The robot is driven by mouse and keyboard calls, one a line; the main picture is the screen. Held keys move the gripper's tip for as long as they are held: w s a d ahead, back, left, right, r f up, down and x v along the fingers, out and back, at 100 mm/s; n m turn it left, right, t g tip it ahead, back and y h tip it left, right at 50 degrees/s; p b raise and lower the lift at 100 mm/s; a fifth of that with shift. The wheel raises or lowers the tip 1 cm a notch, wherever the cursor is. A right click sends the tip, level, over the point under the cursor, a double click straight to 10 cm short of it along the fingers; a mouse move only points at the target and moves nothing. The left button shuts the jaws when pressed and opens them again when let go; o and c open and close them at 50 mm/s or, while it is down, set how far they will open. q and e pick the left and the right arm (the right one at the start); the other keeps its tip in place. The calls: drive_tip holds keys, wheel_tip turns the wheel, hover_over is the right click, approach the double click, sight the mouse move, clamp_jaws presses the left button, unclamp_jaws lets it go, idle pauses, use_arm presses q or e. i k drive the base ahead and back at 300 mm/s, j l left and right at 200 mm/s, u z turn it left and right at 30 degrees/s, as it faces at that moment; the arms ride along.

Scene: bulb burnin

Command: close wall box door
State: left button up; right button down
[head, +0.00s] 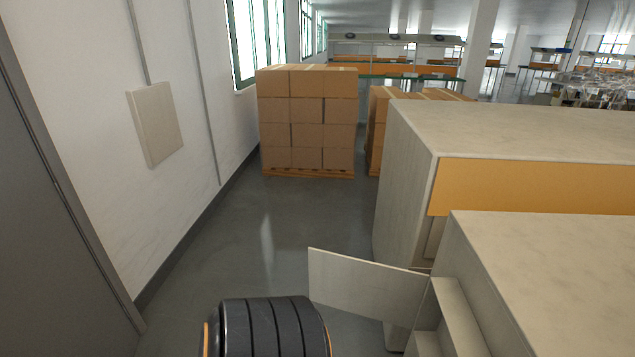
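A flat beige wall box (155,122) is mounted on the white wall at the left in the head view. A conduit runs up from its top. Its broad front face looks flat against the box, and I see no swung-out door on it. A light panel (366,288) stands out like an open door from the left side of the pale cabinet (560,275) at the lower right. A dark ribbed part of my own arm shows at the bottom. Neither gripper is in view.
Stacked cartons (308,120) stand on a pallet beyond the open floor (255,225). A larger pale cabinet (520,128) with an orange front stands at the right. A grey door-like panel (55,235) fills the left edge. The floor between wall and cabinets is clear.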

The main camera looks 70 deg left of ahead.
sight(388, 295)
drive_tip(key=j, duration=1.45)
drive_tip(key=i+j, duration=0.1)
drive_tip(key=j, duration=1.3)
drive_tip(key=j+z, duration=0.2)
drive_tip(key=j, duration=0.45)
drive_tip(key=j+z, duration=0.15)
drive_tip(key=j, duration=0.5)
drive_tip(key=k+j+z, duration=0.2)
drive_tip(key=j, duration=0.4)
drive_tip(key=z, duration=1.2)
drive_tip(key=i+j, duration=0.05)
